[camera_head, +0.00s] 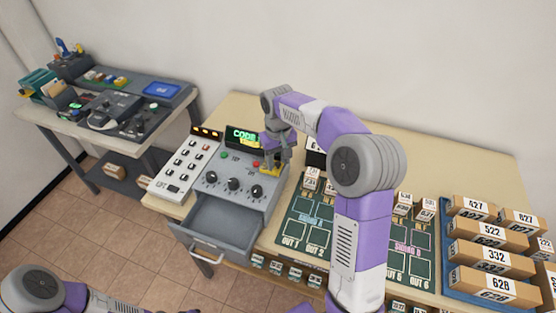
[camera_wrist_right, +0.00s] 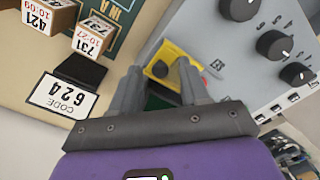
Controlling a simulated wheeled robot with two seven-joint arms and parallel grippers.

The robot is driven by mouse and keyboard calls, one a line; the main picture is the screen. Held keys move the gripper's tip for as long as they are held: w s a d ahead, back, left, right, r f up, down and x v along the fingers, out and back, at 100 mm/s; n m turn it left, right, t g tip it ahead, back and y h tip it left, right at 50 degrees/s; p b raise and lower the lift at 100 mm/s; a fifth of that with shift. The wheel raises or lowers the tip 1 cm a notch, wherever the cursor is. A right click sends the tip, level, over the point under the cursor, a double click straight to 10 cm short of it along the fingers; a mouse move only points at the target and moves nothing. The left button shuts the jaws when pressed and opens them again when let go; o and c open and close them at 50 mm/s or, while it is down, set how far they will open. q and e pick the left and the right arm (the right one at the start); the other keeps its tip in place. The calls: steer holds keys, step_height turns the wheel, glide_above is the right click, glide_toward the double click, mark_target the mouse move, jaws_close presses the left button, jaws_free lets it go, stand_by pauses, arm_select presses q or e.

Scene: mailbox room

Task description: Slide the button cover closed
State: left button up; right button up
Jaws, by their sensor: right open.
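The yellow button cover (camera_head: 270,170) is on the sloped top of the grey control console (camera_head: 225,190), near its upper right corner. In the right wrist view the yellow part (camera_wrist_right: 184,55) shows between and just beyond my fingertips, with a dark spot on it. My right gripper (camera_head: 276,160) points down over it. In the right wrist view the right gripper (camera_wrist_right: 158,78) has its fingers apart, one on each side of the yellow part. I cannot tell whether they touch it. My left arm shows at the bottom left, but its gripper is out of view.
The console has black knobs, a red button, a lit CODE display (camera_head: 242,137) and an open, empty drawer (camera_head: 208,222). A white keypad panel (camera_head: 185,165) stands left. A green mat (camera_head: 312,222) with small labelled boxes lies right. A CODE 624 card (camera_wrist_right: 62,96) is close by.

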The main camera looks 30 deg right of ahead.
steer(key=shift+c, duration=0.3)
jaws_close()
